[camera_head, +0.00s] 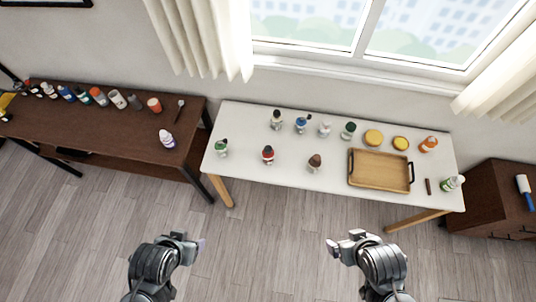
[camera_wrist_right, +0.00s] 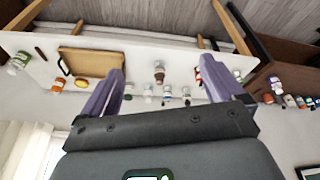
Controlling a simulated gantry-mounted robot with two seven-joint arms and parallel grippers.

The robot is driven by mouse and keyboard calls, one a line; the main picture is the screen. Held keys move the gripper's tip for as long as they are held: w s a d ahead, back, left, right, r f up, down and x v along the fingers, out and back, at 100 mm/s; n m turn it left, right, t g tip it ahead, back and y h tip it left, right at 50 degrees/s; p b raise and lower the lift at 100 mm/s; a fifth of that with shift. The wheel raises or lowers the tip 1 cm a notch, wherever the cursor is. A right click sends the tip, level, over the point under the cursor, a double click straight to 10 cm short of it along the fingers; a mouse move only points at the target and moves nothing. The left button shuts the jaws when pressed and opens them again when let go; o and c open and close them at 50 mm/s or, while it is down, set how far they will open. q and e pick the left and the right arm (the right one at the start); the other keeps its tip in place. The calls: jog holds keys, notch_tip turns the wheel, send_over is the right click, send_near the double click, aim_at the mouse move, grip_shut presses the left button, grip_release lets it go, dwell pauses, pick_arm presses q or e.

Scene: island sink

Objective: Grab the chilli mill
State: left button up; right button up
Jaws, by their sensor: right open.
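Several small spice containers stand on the white table. I cannot read which one is the chilli mill. A red one with a dark top (camera_head: 268,156) stands left of centre near the front, and a brown-topped one (camera_head: 315,163) stands right of it. In the right wrist view, which is upside down, the brown-topped one (camera_wrist_right: 158,74) shows between my fingers, well beyond them. The red one (camera_wrist_right: 198,76) is partly hidden by a finger. My right gripper (camera_head: 345,240) is open and empty, in front of the table. My left gripper (camera_head: 193,246) is also in front, apart from everything; its opening is unclear.
A wooden tray (camera_head: 380,170) with black handles lies on the table's right half. Green-, blue- and white-topped containers, two yellow lids (camera_head: 373,137) and an orange bottle (camera_head: 428,145) stand around. A brown side table (camera_head: 100,140) holds more bottles. The table's front strip is mostly clear.

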jog(key=shift+c, duration=0.4)
jog(key=c, duration=0.4)
